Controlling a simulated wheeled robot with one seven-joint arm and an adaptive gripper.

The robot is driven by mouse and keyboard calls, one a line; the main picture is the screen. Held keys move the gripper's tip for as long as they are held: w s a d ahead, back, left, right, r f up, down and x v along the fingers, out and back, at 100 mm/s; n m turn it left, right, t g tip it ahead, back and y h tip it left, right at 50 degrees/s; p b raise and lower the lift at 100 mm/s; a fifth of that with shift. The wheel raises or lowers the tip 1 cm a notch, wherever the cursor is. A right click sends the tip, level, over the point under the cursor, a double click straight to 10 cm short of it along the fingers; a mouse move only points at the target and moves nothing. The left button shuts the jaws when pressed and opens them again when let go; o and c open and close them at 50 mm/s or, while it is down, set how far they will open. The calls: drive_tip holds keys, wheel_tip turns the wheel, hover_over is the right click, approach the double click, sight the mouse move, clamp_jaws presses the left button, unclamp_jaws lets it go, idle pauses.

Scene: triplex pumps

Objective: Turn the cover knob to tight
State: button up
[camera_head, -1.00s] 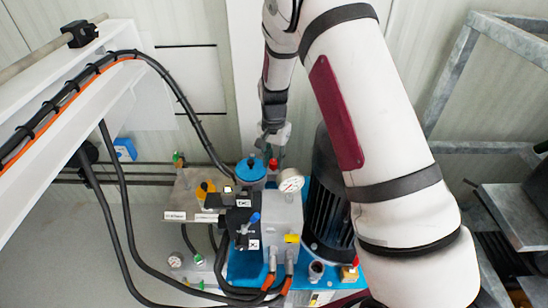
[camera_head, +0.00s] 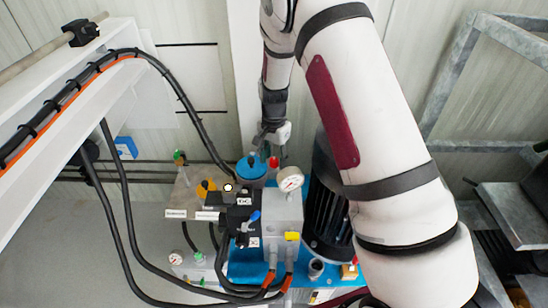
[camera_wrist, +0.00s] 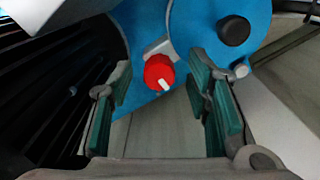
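A red knob (camera_wrist: 158,73) with a white pointer mark shows in the wrist view, in front of a grey bracket beside blue round covers (camera_wrist: 205,25). The pointer slants down and to the right. My gripper (camera_wrist: 160,88) is open, with its green-padded fingers on either side of the knob in the picture and visible gaps to it. No contact shows. In the head view, the red knob (camera_head: 273,162) is small, beside a blue cap (camera_head: 251,168). My gripper (camera_head: 269,146) is just above it there, partly merged with the dark wrist.
A black ribbed motor (camera_head: 324,205) stands right of the pump block, and a white pressure gauge (camera_head: 290,178) is close by. Black hoses (camera_head: 125,225) loop at the left. A black knob (camera_wrist: 233,31) sits on the blue cover near my right finger.

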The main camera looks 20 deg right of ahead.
sight(274, 160)
wheel_tip(274, 160, up, 12)
idle(0.6)
idle(0.4)
